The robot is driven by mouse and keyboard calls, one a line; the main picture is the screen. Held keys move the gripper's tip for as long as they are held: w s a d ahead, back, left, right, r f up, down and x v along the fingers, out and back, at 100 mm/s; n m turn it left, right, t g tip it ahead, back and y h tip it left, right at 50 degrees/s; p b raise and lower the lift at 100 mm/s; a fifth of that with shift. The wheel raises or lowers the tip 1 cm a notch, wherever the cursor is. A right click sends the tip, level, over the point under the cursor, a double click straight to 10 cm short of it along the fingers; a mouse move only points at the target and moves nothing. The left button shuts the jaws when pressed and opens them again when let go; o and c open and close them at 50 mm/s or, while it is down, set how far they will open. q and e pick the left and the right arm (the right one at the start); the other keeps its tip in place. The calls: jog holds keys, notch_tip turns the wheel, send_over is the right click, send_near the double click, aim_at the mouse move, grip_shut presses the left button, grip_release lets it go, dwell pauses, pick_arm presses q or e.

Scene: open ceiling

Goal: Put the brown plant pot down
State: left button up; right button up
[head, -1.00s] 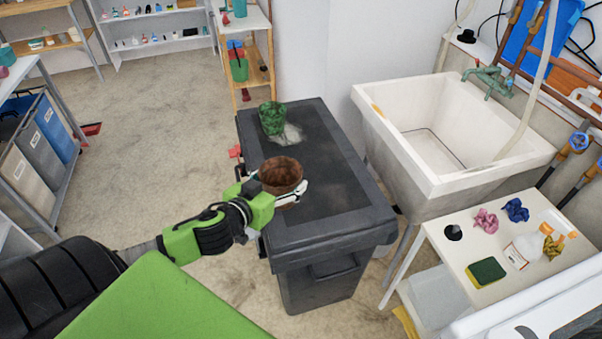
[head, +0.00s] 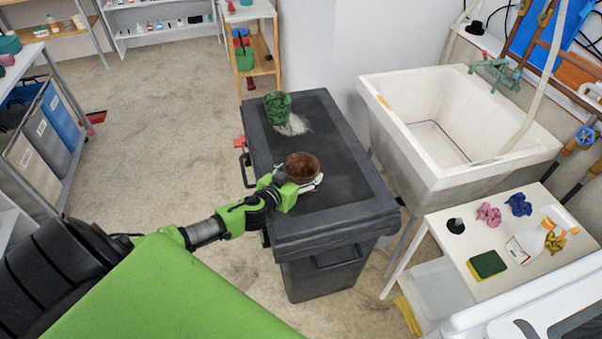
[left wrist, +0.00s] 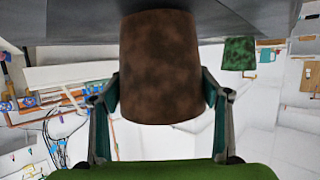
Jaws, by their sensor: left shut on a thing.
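The brown plant pot (head: 302,164) is round and mottled brown, and it is over the black lid of a bin (head: 345,205) in the head view. My left gripper (head: 306,186) is shut on it from the near left side. In the left wrist view the pot (left wrist: 162,65) sits between my two fingers (left wrist: 163,97), with the dark lid (left wrist: 60,52) behind its end at the top of the picture. I cannot tell whether the pot touches the lid. My right gripper is not in view.
A green pot (head: 277,107) stands at the far end of the lid beside a pale patch. A white sink (head: 450,130) is to the right. A small table (head: 485,225) with a sponge and bottle stands at the lower right. The lid's near part is clear.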

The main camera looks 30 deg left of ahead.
pick_arm(q)
jog(key=shift+f, duration=0.2)
jog(key=shift+f, duration=0.2)
jog(key=o, duration=0.7)
jog(key=shift+f, duration=0.1)
jog(key=o, duration=0.4)
